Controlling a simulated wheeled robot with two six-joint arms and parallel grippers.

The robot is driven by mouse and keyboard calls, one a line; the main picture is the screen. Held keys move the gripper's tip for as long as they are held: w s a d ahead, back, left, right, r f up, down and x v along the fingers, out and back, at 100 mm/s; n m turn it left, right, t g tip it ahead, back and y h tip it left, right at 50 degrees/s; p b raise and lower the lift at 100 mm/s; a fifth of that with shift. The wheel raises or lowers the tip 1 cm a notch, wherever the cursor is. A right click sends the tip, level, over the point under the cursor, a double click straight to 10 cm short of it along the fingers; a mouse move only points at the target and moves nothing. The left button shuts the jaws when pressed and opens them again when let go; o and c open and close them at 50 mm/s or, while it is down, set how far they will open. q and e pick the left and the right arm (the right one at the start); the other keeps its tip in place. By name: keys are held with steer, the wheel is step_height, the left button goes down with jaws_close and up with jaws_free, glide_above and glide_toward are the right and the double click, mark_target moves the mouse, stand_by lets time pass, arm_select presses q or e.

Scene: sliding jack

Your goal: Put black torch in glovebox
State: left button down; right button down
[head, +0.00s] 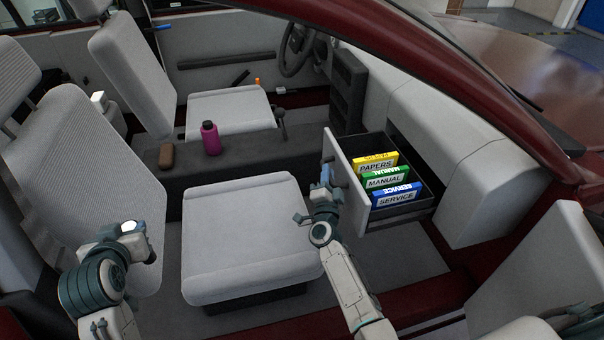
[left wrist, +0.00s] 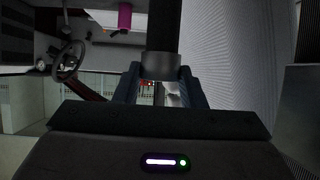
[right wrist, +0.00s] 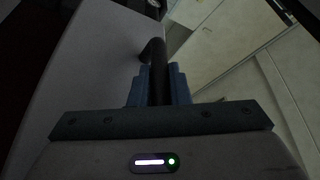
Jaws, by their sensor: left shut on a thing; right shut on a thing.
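The open glovebox drawer (head: 409,219) sticks out of the dashboard. My right gripper (head: 326,176) is shut on the dark handle of its front panel; the handle also shows in the right wrist view (right wrist: 153,50). My left gripper (head: 142,232) is raised over the left side, near the reclined seat. In the left wrist view it is shut on a dark cylinder, the black torch (left wrist: 161,66), held between the fingers. In the head view the torch is mostly hidden by the gripper.
The drawer holds yellow papers (head: 377,165), a green manual (head: 388,181) and a blue service book (head: 397,198). A magenta bottle (head: 210,138) and a brown object (head: 166,156) stand on the console. A grey seat (head: 250,235) lies between my grippers.

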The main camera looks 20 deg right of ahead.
steer(key=c, duration=1.4)
jaws_free()
steer(key=shift+o, duration=0.2)
